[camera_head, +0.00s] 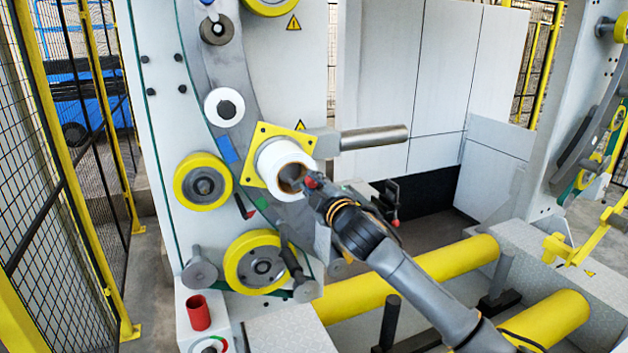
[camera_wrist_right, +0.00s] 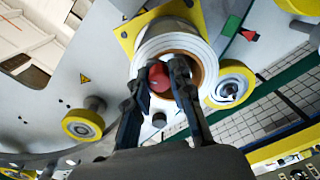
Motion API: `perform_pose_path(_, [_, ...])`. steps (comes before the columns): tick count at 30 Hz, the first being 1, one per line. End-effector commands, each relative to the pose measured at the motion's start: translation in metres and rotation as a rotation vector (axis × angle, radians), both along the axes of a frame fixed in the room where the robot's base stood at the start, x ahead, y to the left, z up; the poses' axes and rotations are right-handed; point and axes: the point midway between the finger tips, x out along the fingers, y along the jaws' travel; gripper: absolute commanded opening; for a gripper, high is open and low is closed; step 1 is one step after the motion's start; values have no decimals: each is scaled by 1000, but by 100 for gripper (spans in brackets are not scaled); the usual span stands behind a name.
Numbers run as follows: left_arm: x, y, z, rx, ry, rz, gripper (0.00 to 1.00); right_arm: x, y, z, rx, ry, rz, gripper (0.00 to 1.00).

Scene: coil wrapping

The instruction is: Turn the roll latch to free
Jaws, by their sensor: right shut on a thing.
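The white roll (camera_head: 272,157) sits in front of a yellow square plate (camera_head: 262,131) on the machine's grey wheel, with its brown core facing me. My right gripper (camera_head: 300,184) is at the mouth of the core. In the right wrist view, the red roll latch knob (camera_wrist_right: 158,77) is between the two fingers of my right gripper (camera_wrist_right: 160,88), which are shut on it. The white roll (camera_wrist_right: 150,46) rings the knob and fingertips there. The fingers partly hide the knob and core, so its turn angle cannot be told. My left gripper is not in view.
Yellow rollers (camera_head: 203,182) and a larger one (camera_head: 256,262) flank the roll. A steel bar (camera_head: 373,138) juts out at its right. Thick yellow bars (camera_head: 420,275) lie below my right arm. A mesh fence (camera_head: 55,170) stands at the left.

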Motion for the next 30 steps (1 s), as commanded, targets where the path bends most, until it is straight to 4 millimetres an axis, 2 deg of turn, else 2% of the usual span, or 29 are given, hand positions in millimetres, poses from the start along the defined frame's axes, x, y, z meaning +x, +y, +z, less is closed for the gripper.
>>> perform_pose_path(1, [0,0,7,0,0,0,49,0,1,8,-42,-23,1,0])
perform_pose_path(18, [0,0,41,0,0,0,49,-6,14,20,-541,-231,2,0])
perform_pose_path(30, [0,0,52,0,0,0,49,-10,24,21,-842,-356,1,0])
